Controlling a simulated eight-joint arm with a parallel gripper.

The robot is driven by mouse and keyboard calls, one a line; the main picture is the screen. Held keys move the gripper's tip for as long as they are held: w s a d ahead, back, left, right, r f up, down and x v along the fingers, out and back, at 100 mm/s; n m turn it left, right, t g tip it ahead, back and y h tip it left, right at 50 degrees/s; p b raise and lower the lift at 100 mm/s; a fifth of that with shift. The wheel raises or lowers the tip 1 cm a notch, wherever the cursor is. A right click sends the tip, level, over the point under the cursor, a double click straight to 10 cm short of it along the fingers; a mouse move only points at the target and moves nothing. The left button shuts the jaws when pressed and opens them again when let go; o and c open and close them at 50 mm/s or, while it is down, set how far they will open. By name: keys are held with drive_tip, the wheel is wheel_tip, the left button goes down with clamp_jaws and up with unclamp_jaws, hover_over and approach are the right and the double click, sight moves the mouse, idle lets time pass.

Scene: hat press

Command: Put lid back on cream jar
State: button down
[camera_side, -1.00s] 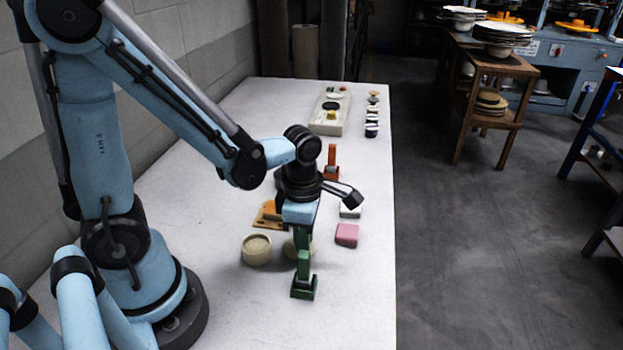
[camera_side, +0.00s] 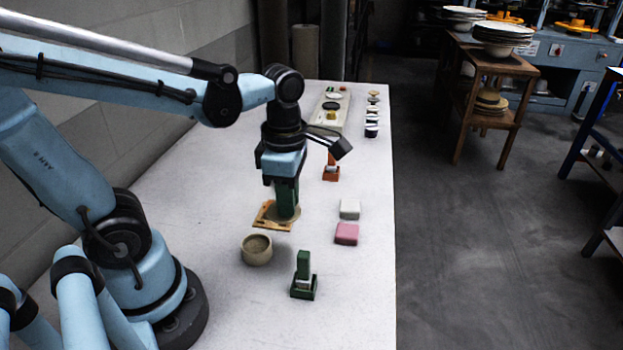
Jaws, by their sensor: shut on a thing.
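The cream jar (camera_side: 256,252) is a round beige pot standing upright on the white table, with its open top showing. My gripper (camera_side: 287,205) points down with its dark green fingers and is shut on the lid (camera_side: 291,215), a flat beige disc. The lid is behind and to the right of the jar in the picture, apart from it and roughly level. It appears raised off the table, though its exact height is hard to tell. The fingers hide the middle of the lid.
A wooden piece (camera_side: 267,218) lies behind the lid. A green upright block (camera_side: 303,283) stands front right of the jar. Pink (camera_side: 346,233) and pale (camera_side: 349,209) blocks lie right. An orange stand (camera_side: 331,172) and a tray (camera_side: 329,112) are farther back.

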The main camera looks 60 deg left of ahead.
drive_tip(key=s+a, duration=0.3)
drive_tip(key=s, duration=0.2)
drive_tip(key=shift+d+f, duration=0.1)
drive_tip(key=shift+f, duration=3.15)
drive_tip(key=shift+f, duration=0.15)
drive_tip(key=c, duration=1)
unclamp_jaws()
drive_tip(key=shift+o, duration=0.5)
drive_tip(key=o, duration=0.4)
